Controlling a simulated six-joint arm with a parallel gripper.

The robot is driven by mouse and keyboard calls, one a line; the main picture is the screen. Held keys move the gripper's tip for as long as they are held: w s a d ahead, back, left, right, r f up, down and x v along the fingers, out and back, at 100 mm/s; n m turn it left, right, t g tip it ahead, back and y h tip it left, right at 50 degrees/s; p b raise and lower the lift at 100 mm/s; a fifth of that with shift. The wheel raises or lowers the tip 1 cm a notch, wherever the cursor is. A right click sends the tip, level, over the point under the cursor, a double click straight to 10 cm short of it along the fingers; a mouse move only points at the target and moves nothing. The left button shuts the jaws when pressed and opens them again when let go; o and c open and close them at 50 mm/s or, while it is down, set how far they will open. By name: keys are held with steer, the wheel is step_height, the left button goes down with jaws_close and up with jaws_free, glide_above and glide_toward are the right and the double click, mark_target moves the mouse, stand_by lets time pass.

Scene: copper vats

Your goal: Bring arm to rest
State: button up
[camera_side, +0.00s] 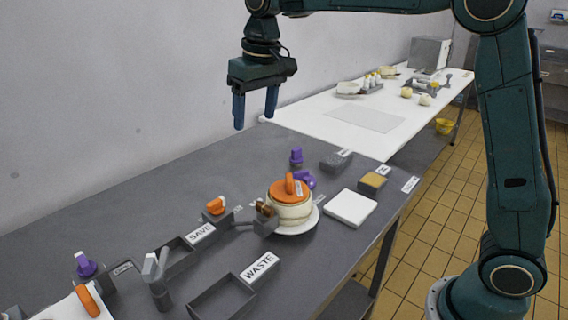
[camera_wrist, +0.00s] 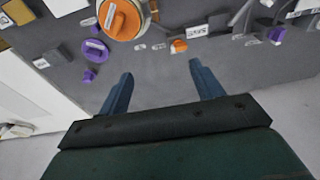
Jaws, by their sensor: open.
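My gripper (camera_side: 256,108) hangs in the air above the back edge of the grey bench, fingers pointing down. The fingers are apart with nothing between them, and the wrist view shows the same empty gap (camera_wrist: 160,84). Both fingers are well clear of everything on the bench. My arm reaches in from the upper right of the side view.
The grey bench (camera_side: 150,205) holds a pot with an orange lid (camera_side: 289,191) on a plate, purple-topped items (camera_side: 296,157), a SAVE tray (camera_side: 178,258), a WASTE tray (camera_side: 222,299) and a white pad (camera_side: 350,207). A white table (camera_side: 300,112) stands behind. The wall is close at left.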

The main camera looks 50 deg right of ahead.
steer(key=s+d+r+t, duration=0.1)
steer(key=s+d, duration=0.1)
steer(key=s, duration=0.6)
steer(key=s+d+r+t, duration=0.1)
steer(key=s+d, duration=0.1)
steer(key=s, duration=0.5)
steer(key=s+d+f+t, duration=0.1)
steer(key=s+f, duration=0.2)
steer(key=s, duration=0.4)
steer(key=s+d+f, duration=0.1)
steer(key=s+f, duration=0.3)
steer(key=s, duration=0.4)
steer(key=shift+d+t, duration=0.2)
steer(key=shift+t, duration=0.2)
